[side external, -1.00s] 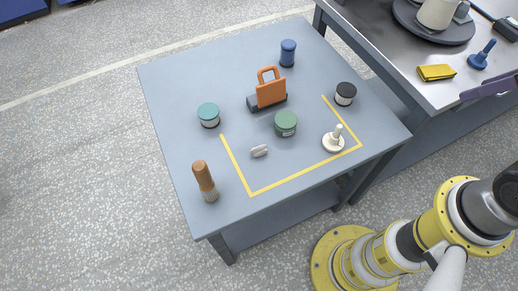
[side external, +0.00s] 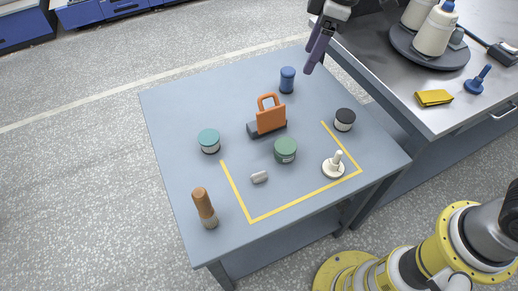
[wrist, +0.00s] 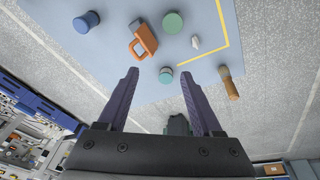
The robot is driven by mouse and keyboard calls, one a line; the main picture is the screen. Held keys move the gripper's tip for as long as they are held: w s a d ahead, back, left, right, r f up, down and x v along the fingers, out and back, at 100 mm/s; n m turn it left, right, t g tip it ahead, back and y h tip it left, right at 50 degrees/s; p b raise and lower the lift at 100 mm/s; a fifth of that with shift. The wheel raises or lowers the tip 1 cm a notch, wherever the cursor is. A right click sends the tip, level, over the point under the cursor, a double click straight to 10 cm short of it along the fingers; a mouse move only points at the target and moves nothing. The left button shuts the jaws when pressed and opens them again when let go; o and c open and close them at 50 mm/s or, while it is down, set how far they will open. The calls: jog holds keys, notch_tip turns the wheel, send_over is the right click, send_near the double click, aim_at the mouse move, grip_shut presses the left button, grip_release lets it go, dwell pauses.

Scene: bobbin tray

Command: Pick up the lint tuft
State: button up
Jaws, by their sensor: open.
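The lint tuft looks to be the small pale grey lump (side external: 259,177) lying on the blue-grey table, inside the yellow tape outline near its left arm. In the wrist view it is a small whitish piece (wrist: 195,42) beside the tape, beyond my fingertips. My gripper (side external: 318,52) has purple fingers and is above the far right edge of the table, well away from the tuft. In the wrist view its fingers (wrist: 159,74) are spread apart with nothing held between them.
Near the tuft stand a green jar (side external: 285,151), an orange-handled tool (side external: 271,118), a teal-lidded jar (side external: 209,140) and a brush (side external: 204,207). A white pegged disc (side external: 333,167), black-lidded jar (side external: 345,119) and blue spool (side external: 287,79) stand farther right. The metal bench (side external: 470,118) adjoins on the right.

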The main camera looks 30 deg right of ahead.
jog(key=w+a+f+n+g, duration=0.1)
jog(key=a+f+n+g, duration=0.1)
jog(key=a+f, duration=0.8)
jog(key=g+h, duration=0.1)
send_near(259, 174)
jog(key=shift+n, duration=0.4)
jog(key=f, duration=0.4)
jog(key=shift+w+a+f, duration=0.15)
jog(key=shift+w, duration=0.05)
jog(key=shift+s+a+f, duration=0.1)
jog(key=shift+s+f, duration=0.1)
jog(key=shift+f, duration=1.1)
jog(key=shift+s+f, duration=0.25)
jog(key=shift+f, duration=1.05)
grip_shut()
